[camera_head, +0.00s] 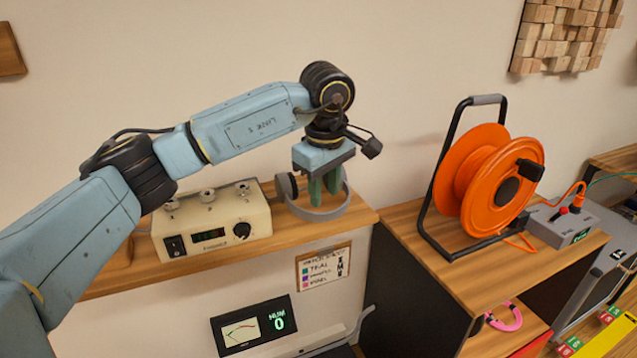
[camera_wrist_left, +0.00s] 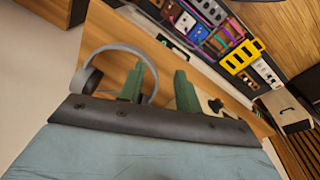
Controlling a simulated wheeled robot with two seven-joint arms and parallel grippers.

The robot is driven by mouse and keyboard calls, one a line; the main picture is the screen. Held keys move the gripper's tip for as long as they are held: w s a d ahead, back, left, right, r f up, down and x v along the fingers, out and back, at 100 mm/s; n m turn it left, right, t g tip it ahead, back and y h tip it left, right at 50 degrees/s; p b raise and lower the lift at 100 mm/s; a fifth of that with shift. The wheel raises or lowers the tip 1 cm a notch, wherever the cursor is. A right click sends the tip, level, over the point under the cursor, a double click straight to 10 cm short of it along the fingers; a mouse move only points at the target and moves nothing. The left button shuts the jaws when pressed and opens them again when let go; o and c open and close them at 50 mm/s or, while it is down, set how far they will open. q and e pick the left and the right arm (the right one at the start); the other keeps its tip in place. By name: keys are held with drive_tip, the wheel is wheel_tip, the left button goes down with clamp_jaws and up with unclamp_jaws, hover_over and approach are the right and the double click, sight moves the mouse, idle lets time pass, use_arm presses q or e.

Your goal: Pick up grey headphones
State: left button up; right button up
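The grey headphones (camera_head: 321,214) lie on the wooden shelf top, right of the cream amplifier box. Their curved band faces the front and a dark ear cup shows at the left. My left gripper (camera_head: 324,186) points down over them, its green fingers low inside the outline of the band. In the left wrist view the fingers (camera_wrist_left: 160,72) stand apart, and the headphones (camera_wrist_left: 90,79) curve behind the left finger. One side of the band shows in the gap between the fingers; I cannot tell whether they touch it. My right gripper is not in view.
The cream amplifier box (camera_head: 212,224) with knobs stands close left of the headphones. An orange cable reel (camera_head: 484,180) stands on the cabinet at right, beside a grey box (camera_head: 560,222). The wall is close behind the shelf. A meter display (camera_head: 253,326) is below.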

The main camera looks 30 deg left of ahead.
sight(291, 202)
use_arm(q)
drive_tip(key=a+r+y, duration=0.3)
drive_tip(key=a+r, duration=0.2)
drive_tip(key=shift+t, duration=0.5)
drive_tip(key=x, duration=0.8)
drive_tip(key=b+x, duration=0.1)
drive_tip(key=x, duration=0.4)
drive_tip(key=shift+w+a, duration=0.2)
drive_tip(key=shift+w, duration=0.05)
drive_tip(key=shift+r, duration=0.1)
clamp_jaws()
